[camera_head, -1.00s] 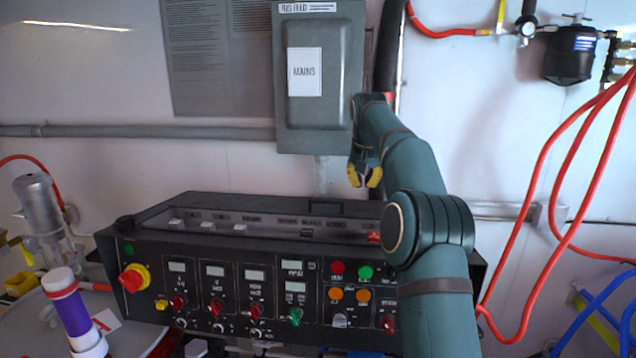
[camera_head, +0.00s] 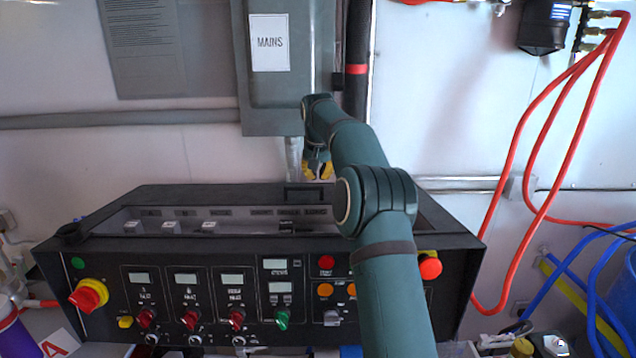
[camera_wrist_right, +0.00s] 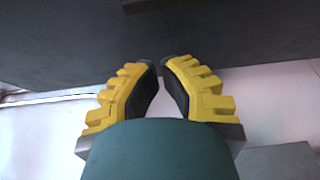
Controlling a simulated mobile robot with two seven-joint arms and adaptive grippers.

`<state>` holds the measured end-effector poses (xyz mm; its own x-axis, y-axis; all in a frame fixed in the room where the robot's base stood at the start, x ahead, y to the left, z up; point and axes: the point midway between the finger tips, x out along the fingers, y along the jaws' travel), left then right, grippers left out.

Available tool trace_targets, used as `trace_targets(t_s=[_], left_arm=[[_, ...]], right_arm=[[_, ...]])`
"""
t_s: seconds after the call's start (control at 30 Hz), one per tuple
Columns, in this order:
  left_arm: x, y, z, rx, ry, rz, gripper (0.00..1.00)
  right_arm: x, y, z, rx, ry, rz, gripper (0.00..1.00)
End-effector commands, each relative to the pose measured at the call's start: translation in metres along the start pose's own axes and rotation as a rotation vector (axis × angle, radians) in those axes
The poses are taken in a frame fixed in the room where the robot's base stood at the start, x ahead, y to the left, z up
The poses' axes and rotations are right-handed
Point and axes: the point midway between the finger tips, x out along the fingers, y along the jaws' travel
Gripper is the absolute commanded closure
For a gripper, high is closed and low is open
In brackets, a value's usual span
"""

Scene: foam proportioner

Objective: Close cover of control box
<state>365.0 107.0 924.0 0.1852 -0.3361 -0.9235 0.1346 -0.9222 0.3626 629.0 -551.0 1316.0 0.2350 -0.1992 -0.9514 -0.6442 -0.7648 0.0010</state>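The control box (camera_head: 215,256) is a wide black console with knobs and displays on its front. White switches and labels show in its recessed top. A black panel with a handle (camera_head: 304,192), which looks like the cover (camera_head: 215,193), runs along the back of the top; its exact angle is unclear. My right gripper (camera_head: 318,172) points down just above and behind the panel's back edge. In the wrist view the yellow fingers (camera_wrist_right: 160,68) converge with tips nearly together, nothing between them. A dark surface (camera_wrist_right: 60,45), likely the cover, lies beyond them. My left gripper is out of view.
A grey MAINS box (camera_head: 255,95) hangs on the wall behind, with a conduit (camera_head: 110,118) to its left. Red hoses (camera_head: 520,175) loop at the right. My right arm hides part of the console's right side.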

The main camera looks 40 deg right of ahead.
Motion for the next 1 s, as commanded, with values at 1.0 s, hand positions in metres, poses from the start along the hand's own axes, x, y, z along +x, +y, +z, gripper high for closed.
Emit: trace_targets(t_s=[1.0], left_arm=[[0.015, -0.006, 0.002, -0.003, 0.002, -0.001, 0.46]], right_arm=[[-0.007, 0.000, 0.037, 0.000, 0.000, -0.001, 1.00]])
